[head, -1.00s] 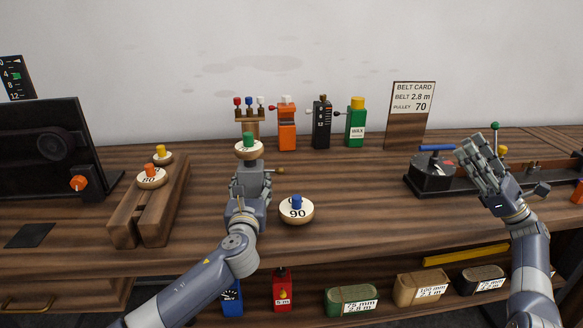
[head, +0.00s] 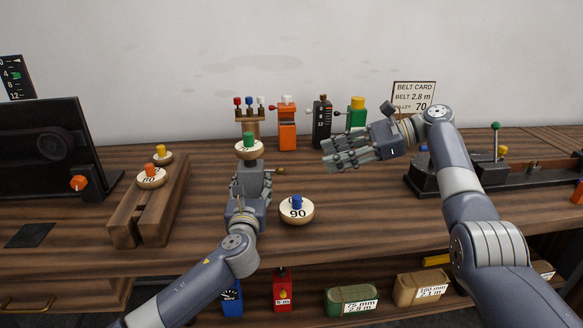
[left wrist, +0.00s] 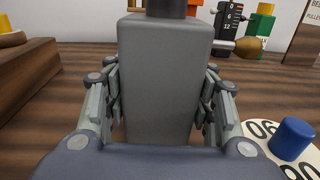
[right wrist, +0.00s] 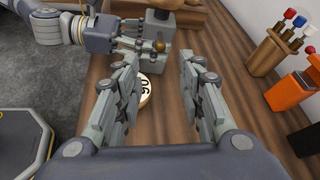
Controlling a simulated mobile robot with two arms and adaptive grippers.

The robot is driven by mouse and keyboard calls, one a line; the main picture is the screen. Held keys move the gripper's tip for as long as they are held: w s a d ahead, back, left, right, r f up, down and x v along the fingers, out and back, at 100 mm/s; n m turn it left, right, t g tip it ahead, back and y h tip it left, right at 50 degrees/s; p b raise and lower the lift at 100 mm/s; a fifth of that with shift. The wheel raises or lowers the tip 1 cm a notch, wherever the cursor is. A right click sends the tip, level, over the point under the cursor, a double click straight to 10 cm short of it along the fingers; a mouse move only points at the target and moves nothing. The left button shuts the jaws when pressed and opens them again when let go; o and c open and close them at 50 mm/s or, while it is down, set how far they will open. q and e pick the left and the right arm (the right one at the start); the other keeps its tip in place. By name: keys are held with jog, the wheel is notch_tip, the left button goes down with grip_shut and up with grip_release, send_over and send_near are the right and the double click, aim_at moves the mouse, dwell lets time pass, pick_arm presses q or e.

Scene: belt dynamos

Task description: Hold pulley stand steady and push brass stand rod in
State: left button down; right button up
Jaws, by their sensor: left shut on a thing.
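The grey pulley stand (head: 252,177) stands upright on the bench and fills the middle of the left wrist view (left wrist: 163,80). A pale pulley with a green knob (head: 249,142) sits on top. The brass stand rod (head: 280,170) sticks out of the stand's right side; its round end also shows in the left wrist view (left wrist: 252,46) and right wrist view (right wrist: 159,46). My left gripper (head: 249,185) is shut on the stand, fingers on both sides. My right gripper (head: 328,157) is open and empty, right of the rod and apart from it, pointing left.
A 90 pulley with a blue knob (head: 297,211) lies just right of the stand. A wooden rack (head: 150,205) with small pulleys is at the left. An orange box (head: 287,130), a black box (head: 321,122) and a green bottle stand behind. The bench between rod and right gripper is clear.

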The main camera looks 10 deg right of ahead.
aim_at(279, 171)
jog(key=x, duration=1.1)
jog(key=shift+a, duration=0.2)
jog(key=shift+f, duration=0.1)
grip_shut()
